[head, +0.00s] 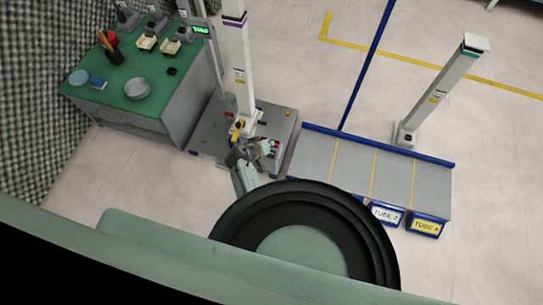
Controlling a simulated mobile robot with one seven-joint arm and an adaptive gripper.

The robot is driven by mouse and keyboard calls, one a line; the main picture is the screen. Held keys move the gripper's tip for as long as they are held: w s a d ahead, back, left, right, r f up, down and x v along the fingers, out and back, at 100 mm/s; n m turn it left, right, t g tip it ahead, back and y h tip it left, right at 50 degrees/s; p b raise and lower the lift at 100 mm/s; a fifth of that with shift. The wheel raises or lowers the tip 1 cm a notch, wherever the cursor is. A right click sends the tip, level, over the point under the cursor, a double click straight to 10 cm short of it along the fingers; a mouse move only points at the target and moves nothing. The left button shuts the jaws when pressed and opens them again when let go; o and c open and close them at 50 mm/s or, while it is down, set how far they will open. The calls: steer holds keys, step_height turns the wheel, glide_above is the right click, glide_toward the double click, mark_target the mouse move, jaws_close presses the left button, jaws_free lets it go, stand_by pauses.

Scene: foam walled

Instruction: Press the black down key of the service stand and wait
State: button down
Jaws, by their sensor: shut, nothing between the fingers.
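The service stand (210,127) is a low grey base with a white column (238,70) rising from it, a little left of centre. Small coloured parts sit on its top: a yellow piece (237,129) by the column's foot and an orange one (288,113) at the right. My gripper (272,148) is small here, at the front of the stand, close over its top near some small red and dark parts. Its fingers look shut and empty. I cannot make out the black down key, nor whether the fingertips touch it; my gripper and wrist cover part of that area.
A green-topped bench (112,92) with a bowl (137,88) and tools stands left. A blue-edged grey platform (309,155) with yellow lines adjoins the stand's right, with labelled blue bins (427,225) in front. A second white post (440,90) stands behind it. Open floor lies beyond.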

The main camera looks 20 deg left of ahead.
steer(key=shift+f+b, duration=0.95)
steer(key=shift+f, duration=0.5)
